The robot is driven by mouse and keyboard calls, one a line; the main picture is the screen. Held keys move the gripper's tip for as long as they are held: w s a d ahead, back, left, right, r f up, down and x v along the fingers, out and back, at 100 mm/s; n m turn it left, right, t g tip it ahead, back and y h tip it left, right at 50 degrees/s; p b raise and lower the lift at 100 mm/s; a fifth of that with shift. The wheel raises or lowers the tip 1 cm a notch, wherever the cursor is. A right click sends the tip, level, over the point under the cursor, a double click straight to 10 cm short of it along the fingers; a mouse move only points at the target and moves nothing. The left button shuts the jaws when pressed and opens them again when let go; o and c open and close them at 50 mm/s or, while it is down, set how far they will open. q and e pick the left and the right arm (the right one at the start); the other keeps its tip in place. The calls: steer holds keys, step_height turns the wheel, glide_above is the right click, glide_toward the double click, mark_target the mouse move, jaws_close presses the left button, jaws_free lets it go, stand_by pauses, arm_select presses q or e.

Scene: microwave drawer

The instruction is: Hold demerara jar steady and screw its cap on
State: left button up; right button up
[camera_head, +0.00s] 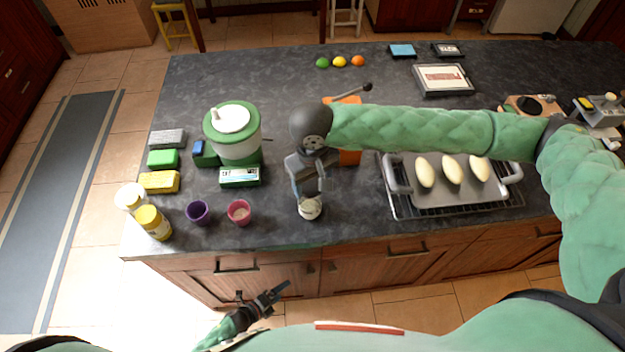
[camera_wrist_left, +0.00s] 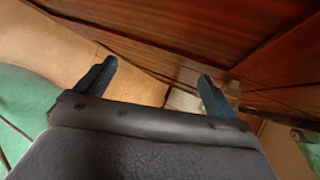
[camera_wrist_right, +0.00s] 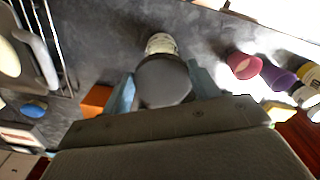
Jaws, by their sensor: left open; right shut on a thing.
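A small pale jar (camera_head: 310,209) stands on the dark counter near its front edge; it also shows in the right wrist view (camera_wrist_right: 161,43). I take it for the demerara jar, but its label is too small to read. My right gripper (camera_head: 308,190) reaches down over the jar. In the right wrist view its fingers are shut on a dark grey round cap (camera_wrist_right: 163,82), which overlaps the jar's top. I cannot tell whether the cap is seated. My left gripper (camera_head: 272,296) is open and empty, low in front of the cabinets, well away from the jar.
A pink cup (camera_head: 239,212) and purple cup (camera_head: 198,212) stand left of the jar. Farther left is a yellow-lidded jar (camera_head: 152,222). A rack with a tray (camera_head: 438,199) of pale rolls lies right. An orange object (camera_head: 350,157) is behind my right arm.

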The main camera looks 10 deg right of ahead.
arm_select(q)
steer(key=s+d+r+m+g+h, duration=0.3)
steer(key=d+r+m+g, duration=0.15)
steer(key=r+m, duration=0.35)
steer(key=s+d+r+m+g+h, duration=0.3)
steer(key=s+d+r+m, duration=0.15)
steer(key=r+m, duration=0.4)
steer(key=a+r+m+g, duration=0.2)
steer(key=r+m, duration=0.2)
steer(key=r, duration=0.5)
steer(key=w+a+r+m+g+y, duration=0.1)
steer(key=a+r+m+g, duration=0.15)
steer(key=r, duration=0.65)
steer(key=a+r+m+g, duration=0.2)
steer(key=r+m, duration=0.2)
steer(key=r, duration=0.4)
steer(key=n+t+y, duration=0.2)
steer(key=t+y, duration=0.1)
steer(key=t, duration=0.3)
glide_toward(306, 204)
steer(key=f, duration=0.1)
steer(key=w+f, duration=0.1)
steer(key=f, duration=0.1)
steer(key=w+f, duration=0.1)
steer(key=f, duration=0.1)
steer(key=shift+d, duration=0.1)
steer(key=shift+w, duration=0.25)
steer(key=shift+d, duration=0.15)
steer(key=shift+x, duration=4.85)
